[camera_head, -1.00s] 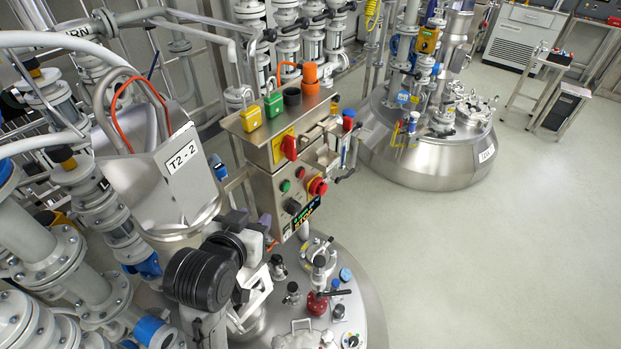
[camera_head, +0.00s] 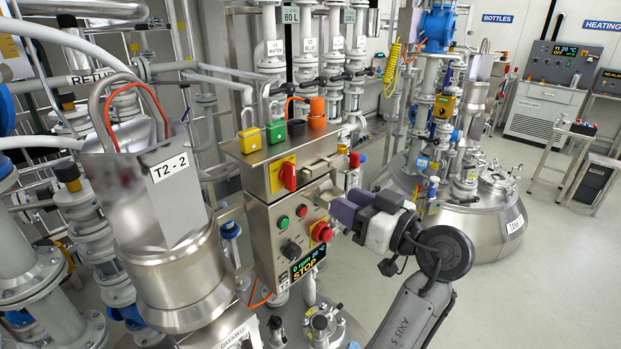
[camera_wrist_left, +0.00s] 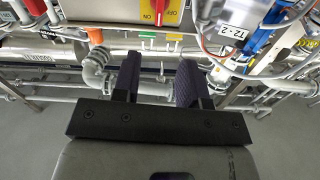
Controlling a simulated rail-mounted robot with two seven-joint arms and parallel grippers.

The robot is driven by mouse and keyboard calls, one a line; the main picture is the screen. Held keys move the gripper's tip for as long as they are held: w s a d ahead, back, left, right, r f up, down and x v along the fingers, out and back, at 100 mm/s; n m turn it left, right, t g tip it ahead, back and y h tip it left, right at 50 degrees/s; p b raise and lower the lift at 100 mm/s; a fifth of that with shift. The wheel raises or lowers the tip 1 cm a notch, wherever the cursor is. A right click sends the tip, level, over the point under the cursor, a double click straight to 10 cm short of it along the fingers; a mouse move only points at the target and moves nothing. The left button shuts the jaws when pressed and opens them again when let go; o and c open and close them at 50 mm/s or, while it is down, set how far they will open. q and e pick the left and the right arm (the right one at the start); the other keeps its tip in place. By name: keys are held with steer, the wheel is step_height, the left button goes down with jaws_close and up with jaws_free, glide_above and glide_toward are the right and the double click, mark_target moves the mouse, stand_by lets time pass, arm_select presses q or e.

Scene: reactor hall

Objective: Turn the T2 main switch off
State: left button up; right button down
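The T2 main switch is a red rotary handle (camera_head: 288,176) on a yellow plate on the front of the steel control box (camera_head: 262,212). Its handle stands roughly vertical. It also shows inverted at the top edge of the left wrist view (camera_wrist_left: 159,8), with ON and OFF lettering around it. My left gripper (camera_head: 343,210) is to the right of the box, near the red emergency stop button (camera_head: 321,231) in the picture. In the left wrist view its dark fingers (camera_wrist_left: 158,68) are apart with nothing between them. It is clear of the switch. My right gripper is not in view.
A yellow padlock (camera_head: 250,139) and a green padlock (camera_head: 276,131) stand on the box top. Below the switch are green and red buttons, a black knob and a display (camera_head: 308,262) reading STOP. The T2-2 steel vessel (camera_head: 165,215) stands left; open floor lies right.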

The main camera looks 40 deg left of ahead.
mark_target(294, 177)
arm_select(q)
steer(key=shift+n, duration=0.5)
steer(key=a, duration=0.4)
steer(key=w+a, duration=0.1)
steer(key=a, duration=0.9)
steer(key=shift+w, duration=0.3)
jaws_close()
